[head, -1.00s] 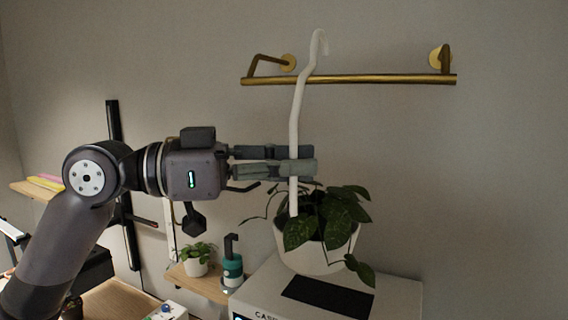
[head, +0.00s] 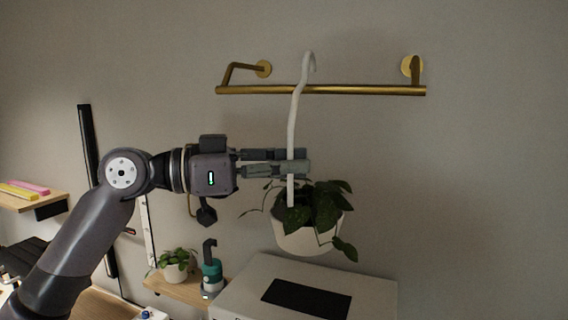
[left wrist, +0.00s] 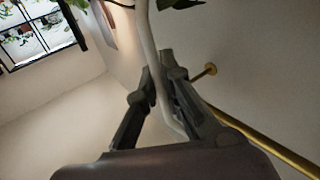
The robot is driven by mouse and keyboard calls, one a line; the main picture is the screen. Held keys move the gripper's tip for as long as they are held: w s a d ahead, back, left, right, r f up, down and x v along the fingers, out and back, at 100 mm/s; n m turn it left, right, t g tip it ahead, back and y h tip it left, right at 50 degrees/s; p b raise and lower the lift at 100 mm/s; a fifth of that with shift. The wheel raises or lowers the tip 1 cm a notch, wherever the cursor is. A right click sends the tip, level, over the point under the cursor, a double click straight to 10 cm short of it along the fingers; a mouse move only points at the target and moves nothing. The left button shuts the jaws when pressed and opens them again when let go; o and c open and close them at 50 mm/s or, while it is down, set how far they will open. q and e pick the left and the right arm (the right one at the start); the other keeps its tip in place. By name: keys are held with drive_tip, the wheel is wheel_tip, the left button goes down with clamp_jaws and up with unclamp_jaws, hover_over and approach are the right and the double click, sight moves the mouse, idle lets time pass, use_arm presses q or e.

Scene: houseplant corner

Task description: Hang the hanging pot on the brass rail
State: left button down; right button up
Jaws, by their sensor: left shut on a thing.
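The hanging pot (head: 308,236) is a white pot with a dark-leaved trailing plant and a tall white stem that ends in a hook at the top. My left gripper (head: 290,167) is shut on the white stem, just above the leaves. The stem also runs between the fingers (left wrist: 163,85) in the left wrist view. The brass rail (head: 350,90) is fixed to the wall. In the head view the stem crosses in front of it, and the hook shows above the bar. I cannot tell whether the hook touches the rail. My right gripper is not in view.
A white box-shaped appliance (head: 235,290) with a dark top panel stands below the pot. A small potted plant (head: 176,262) and a teal bottle (head: 211,272) stand on a low wooden shelf to its left. The wall right of the rail is clear.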

sight(290, 197)
use_arm(q)
drive_tip(key=shift+f+b, duration=1.4)
drive_tip(key=shift+f, duration=0.45)
